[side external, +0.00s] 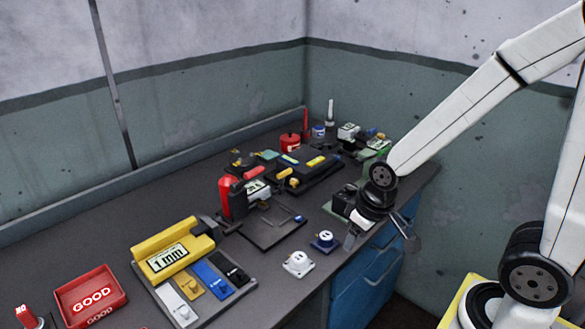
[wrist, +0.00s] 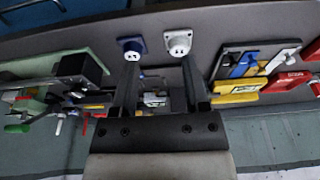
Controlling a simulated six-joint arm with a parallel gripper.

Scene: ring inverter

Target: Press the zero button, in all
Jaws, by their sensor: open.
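No button with a readable zero mark shows, so I cannot tell which one it is. White (side external: 178,308), yellow (side external: 188,284), blue (side external: 213,278) and black (side external: 233,268) pieces lie on that panel. My gripper (side external: 381,241) is open and empty at the bench's right front edge. In the wrist view, its spread fingers (wrist: 158,62) point toward a blue-based round part (wrist: 131,46) and a white round part (wrist: 178,43).
The blue-based part (side external: 325,241) and white part (side external: 299,262) sit near the front edge. A black plate (side external: 270,230) with a red-and-black upright piece lies behind them. A red "GOOD" tray (side external: 92,296) is front left. Several tools crowd the back right. The bench's left rear is clear.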

